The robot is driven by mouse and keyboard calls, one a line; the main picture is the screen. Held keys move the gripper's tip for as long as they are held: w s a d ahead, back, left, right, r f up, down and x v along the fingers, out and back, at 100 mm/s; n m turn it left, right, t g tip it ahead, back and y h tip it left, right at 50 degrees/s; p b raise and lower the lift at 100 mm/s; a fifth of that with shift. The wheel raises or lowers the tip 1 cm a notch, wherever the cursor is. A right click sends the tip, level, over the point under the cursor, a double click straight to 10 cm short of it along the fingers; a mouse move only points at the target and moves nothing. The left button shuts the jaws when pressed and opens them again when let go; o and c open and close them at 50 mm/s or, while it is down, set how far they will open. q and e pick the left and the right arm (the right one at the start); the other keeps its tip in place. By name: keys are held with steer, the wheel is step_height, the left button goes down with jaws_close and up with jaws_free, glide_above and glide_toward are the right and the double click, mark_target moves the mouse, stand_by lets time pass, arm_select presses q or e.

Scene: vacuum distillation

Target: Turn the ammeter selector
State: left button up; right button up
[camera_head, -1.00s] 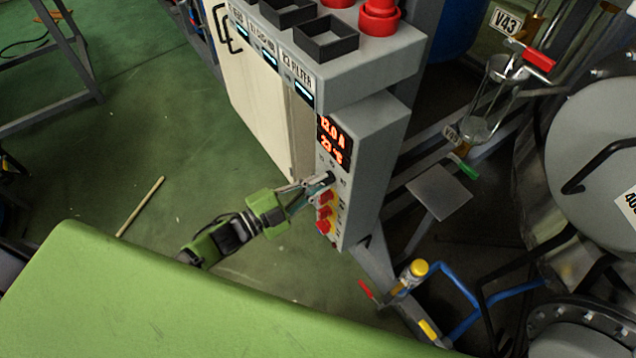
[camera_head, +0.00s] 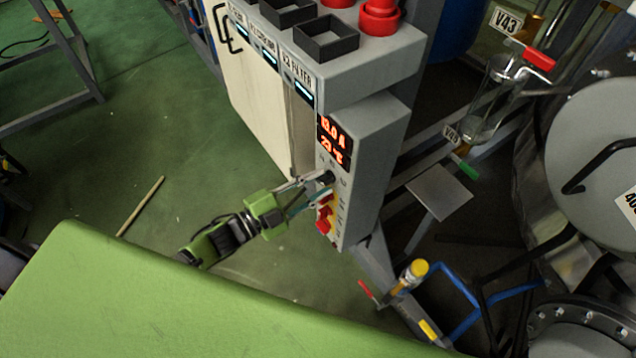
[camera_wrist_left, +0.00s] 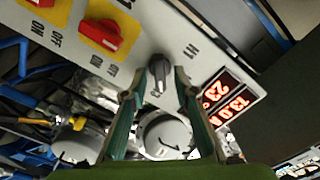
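The ammeter selector is a small dark knob (camera_head: 327,177) on the front of the grey control box (camera_head: 372,150), just below the red-lit display (camera_head: 333,140). In the left wrist view the knob (camera_wrist_left: 158,76) shows between my two fingertips. My left gripper (camera_head: 318,184) reaches the box front from the left. It is open, with one finger on each side of the knob and a gap visible beside it. The display also shows in the wrist view (camera_wrist_left: 225,97), with lit lines for amperes and degrees. My right gripper is not in view.
Red rotary switches (camera_head: 324,222) on yellow plates sit just below the selector. Open black frames (camera_head: 326,38) and red buttons (camera_head: 379,14) top the panel. A yellow-capped valve (camera_head: 415,270) and blue pipe stand at lower right.

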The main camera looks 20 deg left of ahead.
arm_select(q)
steer(key=v, duration=1.1)
steer(key=shift+s+a, duration=0.2)
steer(key=shift+s, duration=0.05)
steer(key=s+a+f+n+g+y, duration=0.1)
steer(key=s+a+f+n+y, duration=0.2)
steer(key=f, duration=0.7)
steer(key=s+a+f+n+g+y, duration=0.2)
steer(key=a+f+n+y, duration=0.15)
steer(key=f, duration=0.55)
steer(key=s+a+f+n+g+y, duration=0.1)
steer(key=s+a+f+n+y, duration=0.2)
steer(key=f, duration=0.7)
steer(key=s+d+f+n+g, duration=0.2)
steer(key=s+f+g, duration=0.1)
steer(key=s, duration=0.5)
steer(key=s+d+f+n+g+y, duration=0.1)
steer(key=s+d+f+n+g, duration=0.1)
steer(key=s+f, duration=0.4)
steer(key=s+d+f+n+g, duration=0.2)
steer(key=s+d+f+g, duration=0.2)
steer(key=s, duration=0.6)
steer(key=shift+s+f+p, duration=0.35)
steer(key=shift+f+p, duration=0.05)
steer(key=shift+f, duration=0.35)
